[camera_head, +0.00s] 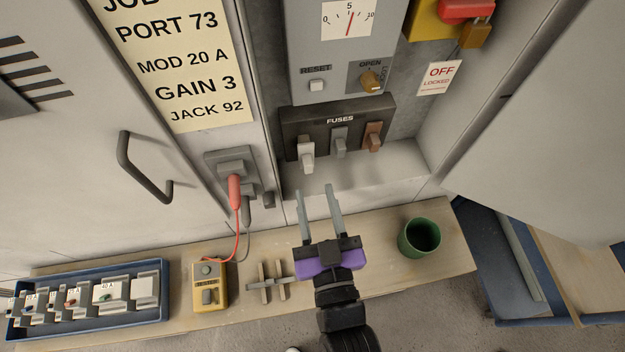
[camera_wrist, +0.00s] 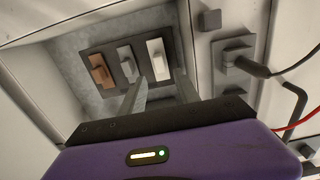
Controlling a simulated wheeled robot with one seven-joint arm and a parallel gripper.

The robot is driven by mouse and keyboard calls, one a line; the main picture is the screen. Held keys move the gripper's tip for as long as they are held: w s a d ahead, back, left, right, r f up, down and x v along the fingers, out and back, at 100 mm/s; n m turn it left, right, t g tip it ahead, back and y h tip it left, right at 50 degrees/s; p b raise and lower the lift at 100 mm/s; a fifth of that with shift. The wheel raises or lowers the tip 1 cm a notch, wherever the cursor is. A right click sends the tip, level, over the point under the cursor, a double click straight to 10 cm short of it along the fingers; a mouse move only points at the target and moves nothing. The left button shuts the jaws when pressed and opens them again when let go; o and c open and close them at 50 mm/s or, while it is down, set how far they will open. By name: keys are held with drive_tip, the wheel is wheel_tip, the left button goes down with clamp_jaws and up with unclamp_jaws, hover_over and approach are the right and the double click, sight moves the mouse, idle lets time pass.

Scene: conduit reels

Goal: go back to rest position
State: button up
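My gripper (camera_head: 318,203) has a purple body and two long grey fingers. It is in front of the panel, above the wooden bench (camera_head: 385,262) and below the fuse block (camera_head: 291,122). The fingers are apart and nothing shows between them. In the wrist view, my gripper (camera_wrist: 160,95) points toward the fuse block (camera_wrist: 91,62), with its fingertips near the lower edge of the block. The fuse block holds a white fuse (camera_head: 307,153), a grey fuse (camera_head: 339,143) and a brown fuse (camera_head: 373,137).
A green cup (camera_head: 420,238) stands right on the bench. A yellow tester (camera_head: 210,287), a small rack (camera_head: 268,282) and a blue tray (camera_head: 150,309) of modules lie left. A red plug (camera_head: 235,190) with a red cable sits in the panel socket. A door handle (camera_head: 139,165) sticks out left.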

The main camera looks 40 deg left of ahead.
drive_tip(key=shift+s+d, duration=0.4)
idle(0.3)
drive_tip(key=s+d+r+m+t+h, duration=0.2)
drive_tip(key=s+d+h, duration=0.1)
drive_tip(key=d, duration=0.8)
drive_tip(key=s+d+r+m+t+h, duration=0.2)
drive_tip(key=d+m, duration=0.1)
drive_tip(key=d, duration=0.8)
drive_tip(key=s+d+m+h+p, duration=0.1)
drive_tip(key=s+d+m+h, duration=0.4)
drive_tip(key=s+d+h, duration=0.3)
drive_tip(key=s+d, duration=0.3)
drive_tip(key=d, duration=0.2)
drive_tip(key=shift+r+g+h, duration=0.15)
drive_tip(key=shift+g+h, duration=0.25)
